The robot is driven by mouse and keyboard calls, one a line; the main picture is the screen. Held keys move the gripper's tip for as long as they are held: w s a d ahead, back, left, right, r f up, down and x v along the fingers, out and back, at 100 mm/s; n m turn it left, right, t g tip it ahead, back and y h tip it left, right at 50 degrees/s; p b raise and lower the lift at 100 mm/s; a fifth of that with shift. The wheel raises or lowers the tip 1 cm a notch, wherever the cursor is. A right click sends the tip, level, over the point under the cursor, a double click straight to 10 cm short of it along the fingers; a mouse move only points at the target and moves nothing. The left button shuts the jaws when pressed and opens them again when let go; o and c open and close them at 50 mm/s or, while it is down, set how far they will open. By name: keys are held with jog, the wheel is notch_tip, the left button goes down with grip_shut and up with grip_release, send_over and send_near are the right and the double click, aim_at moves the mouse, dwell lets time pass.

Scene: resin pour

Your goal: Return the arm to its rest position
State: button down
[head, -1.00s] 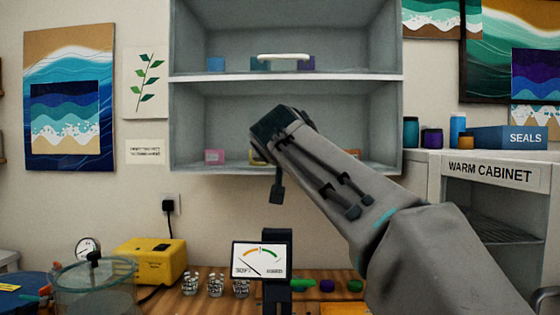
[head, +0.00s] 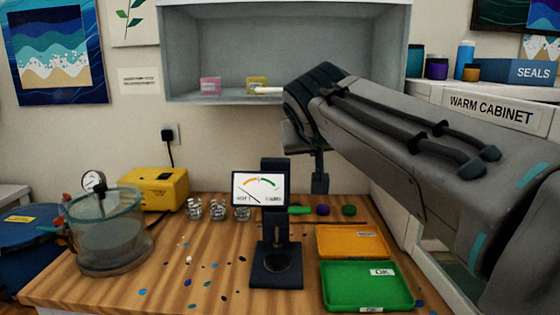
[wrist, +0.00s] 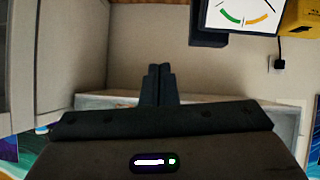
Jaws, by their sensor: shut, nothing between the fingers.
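My arm (head: 400,130) reaches in from the right of the head view, in front of the open wall shelf and the warm cabinet. My gripper (head: 319,186) hangs down at its far end, above the back right of the wooden bench and clear of it. In the wrist view my gripper (wrist: 159,70) shows its two dark fingers together, with nothing between them. Part of the gripper is hidden behind the wrist in the head view.
A gauge on a stand (head: 277,262) is left of my gripper. Orange (head: 335,252) and green (head: 340,285) trays lie below. The warm cabinet (head: 490,107) stands right, the wall shelf (head: 230,97) behind. A clear chamber (head: 110,240) and yellow box (head: 160,187) are at left.

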jog(key=s+d+f+g+p, duration=0.4)
jog(key=s+f, duration=0.6)
jog(key=s+d+f+g+y+p, duration=0.1)
jog(key=s+d+f+g+p, duration=0.3)
jog(key=s+f, duration=0.7)
jog(key=shift+s+d+f+m+g, duration=0.15)
jog(key=shift+s+f+m+g, duration=0.15)
